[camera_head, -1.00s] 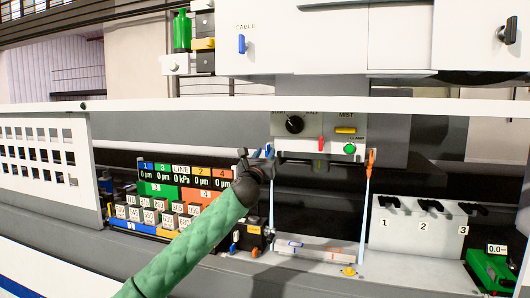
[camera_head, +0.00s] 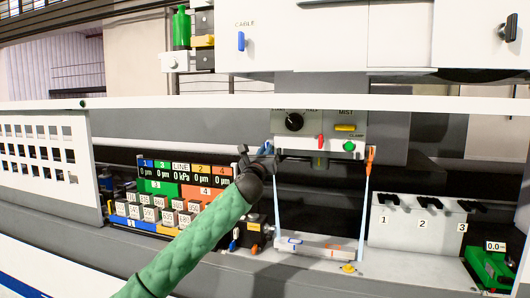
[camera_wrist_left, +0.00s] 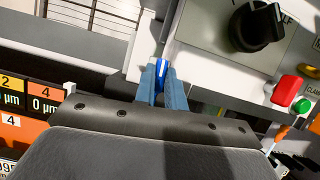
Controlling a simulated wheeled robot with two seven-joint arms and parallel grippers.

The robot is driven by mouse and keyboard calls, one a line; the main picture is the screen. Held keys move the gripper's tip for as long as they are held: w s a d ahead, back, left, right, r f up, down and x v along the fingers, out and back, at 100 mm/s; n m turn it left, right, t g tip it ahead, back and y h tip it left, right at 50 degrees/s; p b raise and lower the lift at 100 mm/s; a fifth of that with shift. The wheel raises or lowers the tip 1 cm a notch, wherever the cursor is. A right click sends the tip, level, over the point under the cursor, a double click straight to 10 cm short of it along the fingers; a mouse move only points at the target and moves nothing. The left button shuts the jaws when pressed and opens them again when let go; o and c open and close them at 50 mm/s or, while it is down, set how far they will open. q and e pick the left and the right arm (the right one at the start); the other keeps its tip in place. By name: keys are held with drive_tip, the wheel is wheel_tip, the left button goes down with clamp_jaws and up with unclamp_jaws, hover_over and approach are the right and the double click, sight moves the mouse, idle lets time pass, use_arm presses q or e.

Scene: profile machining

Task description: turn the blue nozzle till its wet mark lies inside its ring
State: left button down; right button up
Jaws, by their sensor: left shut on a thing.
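My left gripper (camera_head: 262,154) is at the left end of the grey control panel's underside. In the left wrist view its two blue-grey fingers (camera_wrist_left: 162,88) are shut on the bright blue nozzle (camera_wrist_left: 160,72). In the head view the fingers mostly hide the nozzle. A thin pale blue jet (camera_head: 276,195) runs down from there to the left part of the white bar (camera_head: 312,249). A small blue ring mark (camera_head: 293,242) lies on the bar, just right of the jet's foot. The wet mark itself is too small to make out. My right gripper is not in view.
An orange nozzle (camera_head: 370,158) with its own pale jet hangs at the panel's right end. The panel holds a black knob (camera_head: 294,121), red lever (camera_head: 321,141) and green button (camera_head: 349,146). A display block (camera_head: 188,172) stands left of my gripper.

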use_arm(q)
drive_tip(key=shift+n, duration=0.6)
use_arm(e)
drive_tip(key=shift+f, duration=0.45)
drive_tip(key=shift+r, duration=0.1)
use_arm(q)
drive_tip(key=c, duration=1.5)
unclamp_jaws()
drive_tip(key=shift+o, duration=0.2)
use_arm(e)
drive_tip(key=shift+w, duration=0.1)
